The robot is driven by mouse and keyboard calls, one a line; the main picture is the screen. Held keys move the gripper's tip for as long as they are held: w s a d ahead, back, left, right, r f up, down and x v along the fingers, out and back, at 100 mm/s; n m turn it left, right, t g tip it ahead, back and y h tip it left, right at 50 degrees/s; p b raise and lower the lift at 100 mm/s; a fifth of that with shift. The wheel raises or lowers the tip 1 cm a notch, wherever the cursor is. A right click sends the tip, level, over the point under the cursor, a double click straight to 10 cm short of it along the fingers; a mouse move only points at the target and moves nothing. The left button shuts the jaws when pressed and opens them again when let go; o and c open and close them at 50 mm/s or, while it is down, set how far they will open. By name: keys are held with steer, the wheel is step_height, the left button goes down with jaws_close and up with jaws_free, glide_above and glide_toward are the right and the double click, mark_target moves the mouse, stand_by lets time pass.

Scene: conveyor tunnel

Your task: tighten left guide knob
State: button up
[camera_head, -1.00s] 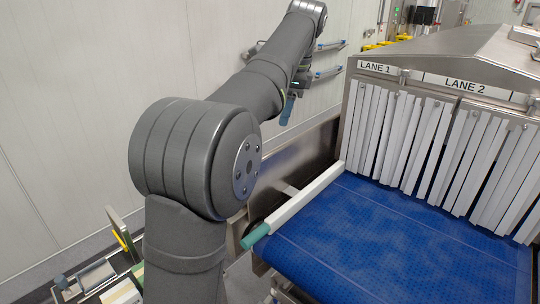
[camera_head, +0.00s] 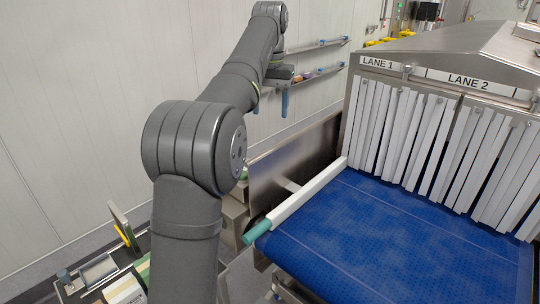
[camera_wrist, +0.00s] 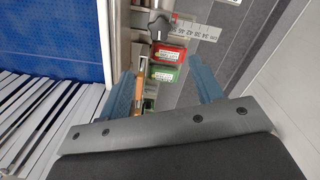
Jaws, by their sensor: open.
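A dark lobed knob (camera_wrist: 160,28) shows at the top middle of the wrist view, on a light shaft; I cannot tell whether it is the left guide knob or how tight it is. A red-framed tag (camera_wrist: 168,55) and a green-framed tag (camera_wrist: 163,74) sit just below it, beside a printed scale (camera_wrist: 198,30). My gripper (camera_wrist: 160,70) is open, its two blue fingers on either side of the tags and short of the knob. In the head view one blue finger of my gripper (camera_head: 285,103) hangs down near the wall; the knob does not show there.
The blue belt (camera_head: 390,240) has a white guide rail (camera_head: 310,193) with a teal end along its left edge. White strip curtains (camera_head: 430,140) hang under the LANE 1 and LANE 2 signs. Wall shelves (camera_head: 318,74) are behind my gripper. Boxes (camera_head: 120,285) lie at lower left.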

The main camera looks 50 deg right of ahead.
step_height(320, 180, down, 15)
steer(key=shift+f, duration=0.1)
stand_by(0.3)
steer(key=c, duration=1)
steer(key=shift+m, duration=0.8)
steer(key=o, duration=1)
step_height(320, 180, up, 18)
steer(key=shift+f, duration=0.2)
